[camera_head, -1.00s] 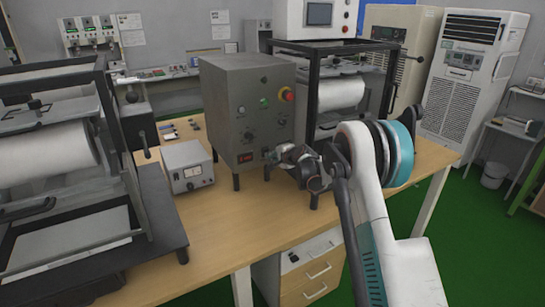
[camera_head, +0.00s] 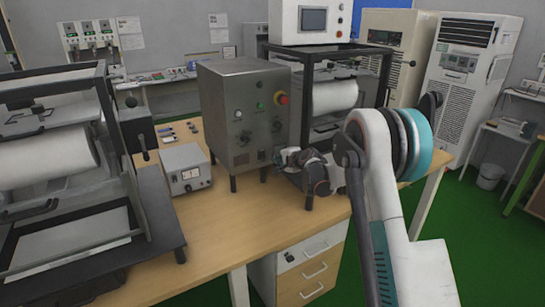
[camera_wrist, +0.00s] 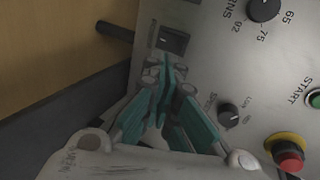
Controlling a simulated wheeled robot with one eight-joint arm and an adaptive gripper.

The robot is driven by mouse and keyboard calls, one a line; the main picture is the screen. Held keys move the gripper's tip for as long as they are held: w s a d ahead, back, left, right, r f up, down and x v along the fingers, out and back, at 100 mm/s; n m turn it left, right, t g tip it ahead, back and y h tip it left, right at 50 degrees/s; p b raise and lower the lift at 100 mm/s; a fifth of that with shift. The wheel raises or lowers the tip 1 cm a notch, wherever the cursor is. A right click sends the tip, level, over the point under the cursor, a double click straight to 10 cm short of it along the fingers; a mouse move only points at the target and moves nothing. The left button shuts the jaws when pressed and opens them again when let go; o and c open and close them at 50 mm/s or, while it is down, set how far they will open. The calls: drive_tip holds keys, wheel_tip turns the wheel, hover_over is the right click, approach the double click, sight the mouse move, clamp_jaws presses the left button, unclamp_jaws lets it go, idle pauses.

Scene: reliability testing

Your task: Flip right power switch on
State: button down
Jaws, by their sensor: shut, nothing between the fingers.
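The grey control box (camera_head: 238,120) stands on short legs on the wooden table, its front panel facing me. In the wrist view its panel (camera_wrist: 215,62) appears rotated, with a dark rocker switch (camera_wrist: 173,41) near the panel's lower edge. My gripper (camera_wrist: 166,68) has teal fingers drawn together, with nothing held. Its tips are just short of the switch in the picture; I cannot tell whether they touch the panel. In the head view my gripper (camera_head: 281,158) is at the lower right of the box's front. The switch's on or off position is unclear.
A red stop button (camera_wrist: 287,154), a green start button (camera_wrist: 314,99) and black knobs (camera_wrist: 229,113) are on the panel. A small meter box (camera_head: 186,168) stands to its left. Framed roller machines stand left (camera_head: 50,155) and behind (camera_head: 335,95). The front table area is clear.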

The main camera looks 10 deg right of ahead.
drive_tip(key=p+v, duration=0.2)
drive_tip(key=v, duration=0.5)
